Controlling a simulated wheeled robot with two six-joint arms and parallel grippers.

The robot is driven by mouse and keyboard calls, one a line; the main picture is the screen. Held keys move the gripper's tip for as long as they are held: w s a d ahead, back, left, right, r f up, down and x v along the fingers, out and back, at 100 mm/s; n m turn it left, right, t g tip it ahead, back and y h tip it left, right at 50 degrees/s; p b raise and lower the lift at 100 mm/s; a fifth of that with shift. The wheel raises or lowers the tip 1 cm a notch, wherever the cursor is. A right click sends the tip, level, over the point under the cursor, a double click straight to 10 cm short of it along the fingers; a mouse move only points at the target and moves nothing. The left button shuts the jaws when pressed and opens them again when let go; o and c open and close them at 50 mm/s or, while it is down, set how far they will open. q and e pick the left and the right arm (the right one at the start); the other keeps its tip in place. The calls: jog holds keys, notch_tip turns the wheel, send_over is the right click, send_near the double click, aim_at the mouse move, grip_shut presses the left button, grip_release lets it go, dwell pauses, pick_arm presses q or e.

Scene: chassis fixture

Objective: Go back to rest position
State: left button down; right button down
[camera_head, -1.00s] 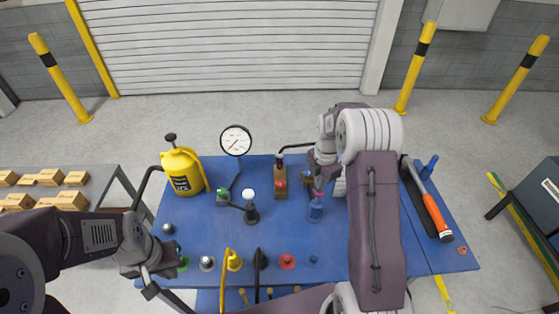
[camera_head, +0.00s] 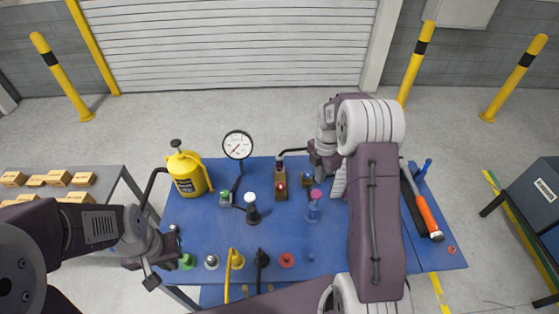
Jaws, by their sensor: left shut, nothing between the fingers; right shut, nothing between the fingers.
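My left gripper (camera_head: 150,275) is shut and empty at the table's near left corner, to the left of a green knob (camera_head: 187,262). My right gripper (camera_head: 322,178) is shut and empty over the back right part of the blue table (camera_head: 225,270), partly hidden by my own arm. It is just behind a blue post with a pink top (camera_head: 314,207) and looks apart from it. The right arm's large links cover the table's right middle.
A yellow canister (camera_head: 188,173), a pressure gauge (camera_head: 238,145), a block with a red light (camera_head: 281,187) and a black post with a white ball (camera_head: 252,208) stand on the table. Several knobs line the front. An orange-handled hammer (camera_head: 428,215) lies at right.

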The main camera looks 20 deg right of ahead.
jog(key=shift+f, duration=0.15)
jog(key=shift+w+a+f+b, duration=0.1)
jog(key=shift+f+b, duration=0.2)
jog(key=shift+b, duration=0.1)
jog(key=s+a+f+m+t+b, duration=0.1)
jog(key=s+a+f+b, duration=0.2)
jog(key=s+a+b, duration=0.45)
jog(key=s+a+f+m+b, duration=0.1)
jog(key=s+m, duration=0.4)
jog(key=m, duration=0.5)
jog(key=s+a+f+m+b, duration=0.2)
jog(key=s+f+m+b, duration=0.2)
jog(key=m, duration=0.6)
jog(key=shift+s+a+f+m, duration=0.15)
jog(key=shift+s+f+m, duration=0.3)
jog(key=shift+s, duration=0.6)
